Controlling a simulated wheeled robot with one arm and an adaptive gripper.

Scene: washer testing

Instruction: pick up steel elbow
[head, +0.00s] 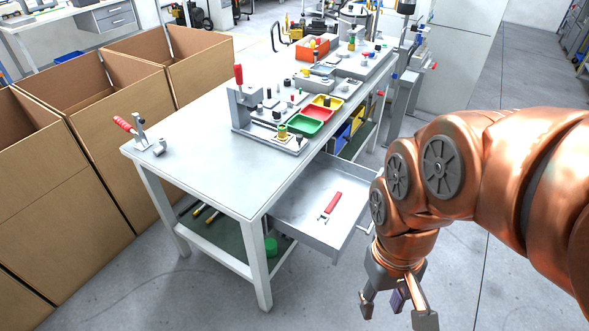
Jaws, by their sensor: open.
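A small grey metal piece (159,147), which looks like the steel elbow, lies near the left front corner of the grey workbench (200,155). It sits right beside a red-handled toggle clamp (130,128); I cannot tell whether they touch. Its exact shape is too small to make out. My gripper (397,308) hangs at the lower right, pointing down, with its fingers spread. It is outside the bench, to the right of the open drawer and far from the metal piece. A small purple-grey part shows between the fingers; I cannot tell what it is.
An open drawer (290,210) holding a red-handled tool (331,206) juts from the bench. A fixture board with red, yellow and green trays (305,126) stands farther back. Cardboard boxes (75,150) line the left side. The bench's front left surface is mostly clear.

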